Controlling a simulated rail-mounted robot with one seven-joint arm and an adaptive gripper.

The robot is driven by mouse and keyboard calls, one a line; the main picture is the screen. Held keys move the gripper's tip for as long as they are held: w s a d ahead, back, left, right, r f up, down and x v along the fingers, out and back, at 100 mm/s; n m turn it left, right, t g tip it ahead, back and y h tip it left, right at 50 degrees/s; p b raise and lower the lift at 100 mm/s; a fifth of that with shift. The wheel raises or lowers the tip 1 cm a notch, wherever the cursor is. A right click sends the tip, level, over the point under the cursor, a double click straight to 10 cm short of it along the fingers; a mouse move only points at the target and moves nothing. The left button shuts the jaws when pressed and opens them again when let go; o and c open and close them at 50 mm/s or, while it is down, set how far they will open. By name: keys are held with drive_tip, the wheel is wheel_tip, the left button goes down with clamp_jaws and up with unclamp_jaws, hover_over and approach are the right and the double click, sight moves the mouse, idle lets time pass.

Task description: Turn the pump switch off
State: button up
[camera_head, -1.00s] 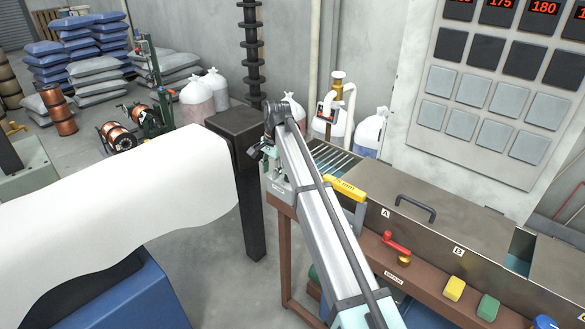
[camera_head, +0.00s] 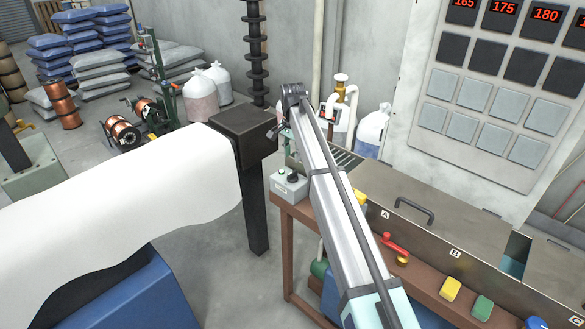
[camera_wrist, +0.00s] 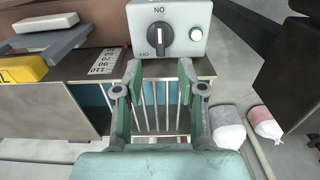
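The pump switch is a grey box with a black rotary knob (camera_wrist: 160,37). In the wrist view its white pointer line points up at a label reading "NO", with another, inverted label at lower left.
A bench with a metal cover and handle (camera_head: 413,208) runs right, with a red lever (camera_head: 394,242) and yellow and green blocks on its front. Slats (camera_wrist: 160,110) lie under my gripper. A dark post (camera_head: 243,138) stands left.

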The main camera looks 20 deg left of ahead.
sight(292, 172)
wheel_tip(292, 172, down, 8)
drive_tip(key=shift+p, duration=1.15)
clamp_jaws()
